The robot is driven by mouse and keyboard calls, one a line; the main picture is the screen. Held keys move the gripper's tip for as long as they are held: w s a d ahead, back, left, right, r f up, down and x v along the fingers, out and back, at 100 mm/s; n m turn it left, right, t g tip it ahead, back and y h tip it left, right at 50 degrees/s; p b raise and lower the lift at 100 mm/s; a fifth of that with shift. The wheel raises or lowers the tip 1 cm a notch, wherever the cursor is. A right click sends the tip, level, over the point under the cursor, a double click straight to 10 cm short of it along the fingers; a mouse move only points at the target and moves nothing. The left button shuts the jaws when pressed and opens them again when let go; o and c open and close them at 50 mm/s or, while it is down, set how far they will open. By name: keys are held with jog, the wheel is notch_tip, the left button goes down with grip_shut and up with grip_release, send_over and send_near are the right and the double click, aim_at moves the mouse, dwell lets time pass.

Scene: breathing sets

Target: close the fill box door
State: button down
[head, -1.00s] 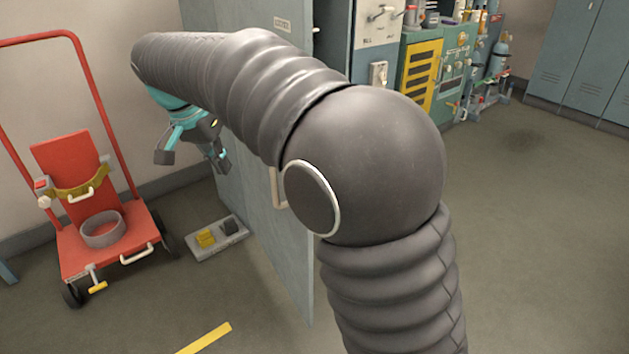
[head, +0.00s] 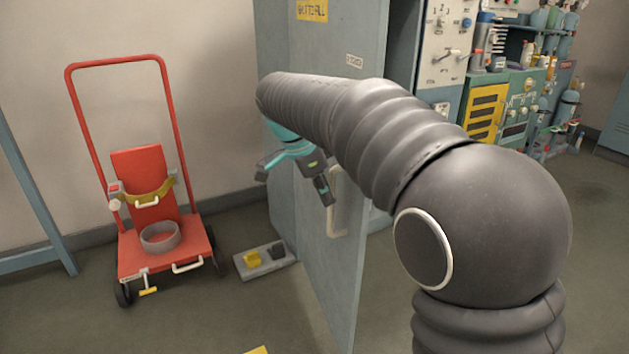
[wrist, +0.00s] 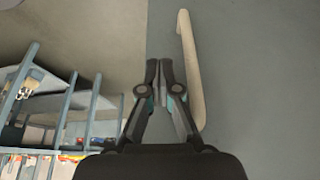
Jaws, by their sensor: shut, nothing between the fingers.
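The fill box door (head: 318,262), a tall blue-grey panel, stands swung out from its cabinet in the head view. Its pale bar handle (head: 338,202) is on the face turned toward the trolley. In the wrist view the door (wrist: 250,60) fills the right side, with the handle (wrist: 190,70) running lengthwise. My gripper (head: 320,187) is on the handle side of the door, close by the handle. In the wrist view my gripper (wrist: 158,68) has its fingertips together, empty, just left of the handle. Whether it touches the door is unclear. My arm hides part of the door.
A red trolley (head: 150,245) with a grey ring stands left against the wall. A small grey tray (head: 265,262) with a yellow block lies on the floor by the door. Panels and bottles (head: 490,110) stand behind at right. The floor between trolley and door is mostly clear.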

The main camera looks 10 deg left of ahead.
aim_at(347, 200)
jog(key=shift+w+d+f, duration=0.35)
jog(key=shift+d+f, duration=0.1)
jog(key=shift+d, duration=0.35)
jog(key=shift+w+d+f, duration=0.35)
jog(key=shift+d+f, duration=0.05)
jog(key=shift+d, duration=0.35)
jog(key=shift+w+d+f, duration=0.35)
jog(key=shift+d+f, duration=0.1)
jog(key=shift+d, duration=0.35)
